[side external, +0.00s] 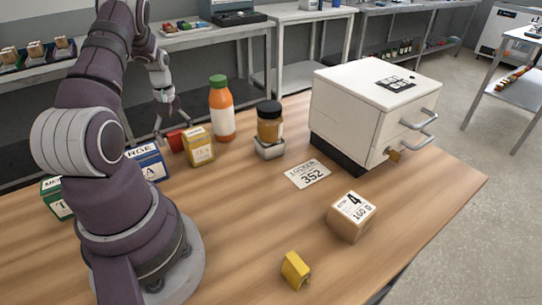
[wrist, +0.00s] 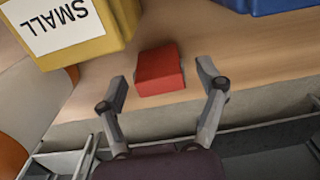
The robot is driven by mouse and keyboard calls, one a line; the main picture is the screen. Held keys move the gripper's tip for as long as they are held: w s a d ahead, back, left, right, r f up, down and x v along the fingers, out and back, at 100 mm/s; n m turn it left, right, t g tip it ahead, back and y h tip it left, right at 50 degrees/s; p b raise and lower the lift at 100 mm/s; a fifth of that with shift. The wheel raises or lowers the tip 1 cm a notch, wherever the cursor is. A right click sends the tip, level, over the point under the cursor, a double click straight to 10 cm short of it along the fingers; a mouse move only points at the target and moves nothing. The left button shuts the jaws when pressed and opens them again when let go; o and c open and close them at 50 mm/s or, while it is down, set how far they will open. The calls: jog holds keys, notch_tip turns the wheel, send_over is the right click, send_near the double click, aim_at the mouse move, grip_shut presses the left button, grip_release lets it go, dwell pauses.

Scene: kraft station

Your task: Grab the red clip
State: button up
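The red clip (wrist: 160,71) is a small red block-like piece on the wooden table near its edge. In the wrist view it lies between and just beyond my open fingertips (wrist: 162,80), with a gap on each side. In the side view the red clip (side external: 176,140) shows beside the yellow box, at the far side of the table. My gripper (side external: 171,122) is above and close to it there, pointing down. My gripper is open and holds nothing.
A yellow box (side external: 199,148) marked SMALL stands next to the clip, and a blue box (side external: 149,163) is on its other side. An orange bottle (side external: 221,112), a jar (side external: 269,125) and a white drawer cabinet (side external: 362,110) stand further right.

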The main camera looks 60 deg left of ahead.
jog(key=c, duration=0.8)
